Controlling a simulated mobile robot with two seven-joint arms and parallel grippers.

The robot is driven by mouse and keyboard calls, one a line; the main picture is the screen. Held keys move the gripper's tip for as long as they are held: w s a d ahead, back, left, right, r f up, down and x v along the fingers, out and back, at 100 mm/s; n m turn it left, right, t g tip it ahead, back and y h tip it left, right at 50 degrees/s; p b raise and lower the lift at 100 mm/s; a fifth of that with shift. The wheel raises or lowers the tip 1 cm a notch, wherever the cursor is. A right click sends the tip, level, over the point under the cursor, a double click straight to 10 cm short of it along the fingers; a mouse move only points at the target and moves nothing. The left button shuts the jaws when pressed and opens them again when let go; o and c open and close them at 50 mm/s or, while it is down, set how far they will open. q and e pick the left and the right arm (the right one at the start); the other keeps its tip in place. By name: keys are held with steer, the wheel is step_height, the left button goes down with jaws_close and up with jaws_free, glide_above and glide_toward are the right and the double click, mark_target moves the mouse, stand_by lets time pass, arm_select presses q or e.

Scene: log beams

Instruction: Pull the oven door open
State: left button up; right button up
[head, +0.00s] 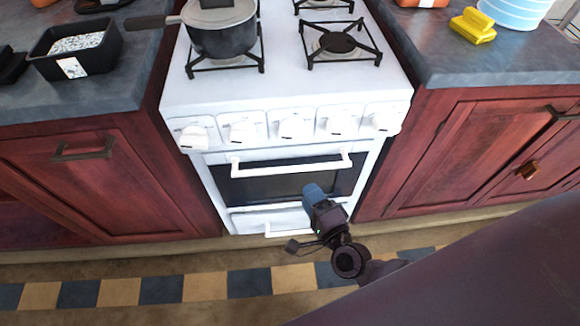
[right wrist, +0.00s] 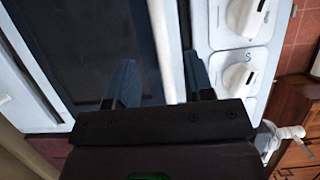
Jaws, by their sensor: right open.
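The white stove has an oven door (head: 268,188) with a dark window, and the door is shut. A white bar handle (head: 290,165) runs across its top; in the right wrist view the handle (right wrist: 163,45) runs lengthwise beside the dark window (right wrist: 90,45). My right gripper (head: 312,190) is in front of the door, just below the handle's right half in the head view. In the right wrist view its two blue fingers (right wrist: 162,78) are apart, with the handle showing between them. I cannot tell whether they touch it. My left gripper is not in view.
Control knobs (head: 292,125) line the stove front above the handle. A pan (head: 222,35) sits on the left burner, its grip reaching over the counter. Red cabinets (head: 75,165) flank the stove. The tiled floor (head: 205,285) in front is clear apart from my arm.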

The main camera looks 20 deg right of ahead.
mark_target(294, 173)
steer(key=w, duration=0.6)
steer(key=w+a, duration=0.1)
steer(key=w, duration=0.2)
steer(key=shift+w, duration=0.2)
jaws_close()
